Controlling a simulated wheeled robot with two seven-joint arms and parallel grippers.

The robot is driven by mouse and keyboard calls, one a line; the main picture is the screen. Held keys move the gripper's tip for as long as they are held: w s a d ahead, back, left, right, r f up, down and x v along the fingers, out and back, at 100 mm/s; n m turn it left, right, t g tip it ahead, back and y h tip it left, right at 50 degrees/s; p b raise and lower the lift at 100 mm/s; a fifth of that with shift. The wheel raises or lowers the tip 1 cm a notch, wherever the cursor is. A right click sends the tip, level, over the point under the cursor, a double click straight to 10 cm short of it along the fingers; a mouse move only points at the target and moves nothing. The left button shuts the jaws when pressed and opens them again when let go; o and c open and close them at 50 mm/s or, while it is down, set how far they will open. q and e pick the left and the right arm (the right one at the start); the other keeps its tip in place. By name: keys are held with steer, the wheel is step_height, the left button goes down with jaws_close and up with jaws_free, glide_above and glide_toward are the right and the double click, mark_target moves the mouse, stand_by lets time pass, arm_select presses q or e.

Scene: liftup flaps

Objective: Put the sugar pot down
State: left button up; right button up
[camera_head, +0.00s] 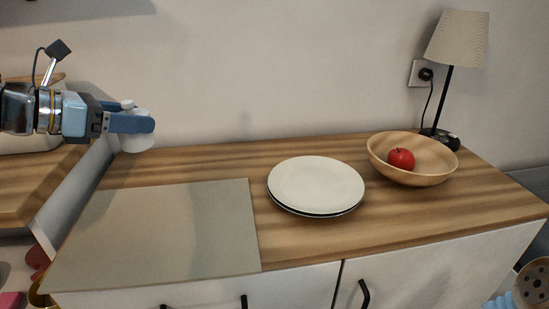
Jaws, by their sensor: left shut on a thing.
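The sugar pot (137,143) is a small white pot with a lid, near the back left of the wooden counter. My left gripper (143,123) reaches in from the left and is shut on the sugar pot, with its blue fingers across the upper part. The fingers hide part of the pot. I cannot tell whether the pot's base touches the counter or hangs above it.
A grey mat (165,235) covers the counter's front left. Stacked plates (316,184) stand in the middle. A wooden bowl (437,160) with a red apple (401,159) and a lamp (457,40) are at the right. Bare wood (215,162) lies behind the mat.

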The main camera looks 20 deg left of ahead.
arm_select(q)
steer(key=w+f, duration=0.3)
steer(key=w, duration=0.1)
steer(key=w+a+f, duration=0.1)
steer(key=w+f, duration=0.2)
steer(key=w, duration=0.1)
steer(key=w+a+f, duration=0.1)
steer(key=w+f, duration=0.2)
steer(key=w, duration=0.2)
steer(key=shift+a+f, duration=0.15)
steer(key=shift+a, duration=0.05)
steer(key=f, duration=0.2)
steer(key=shift+w+a+f+b, duration=0.1)
steer(key=shift+w+f+b, duration=0.2)
steer(key=shift+w+f, duration=0.1)
steer(key=shift+f, duration=0.4)
steer(key=shift+f, duration=0.1)
steer(key=shift+f, duration=0.15)
steer(key=o, duration=1.2)
steer(key=shift+s, duration=0.1)
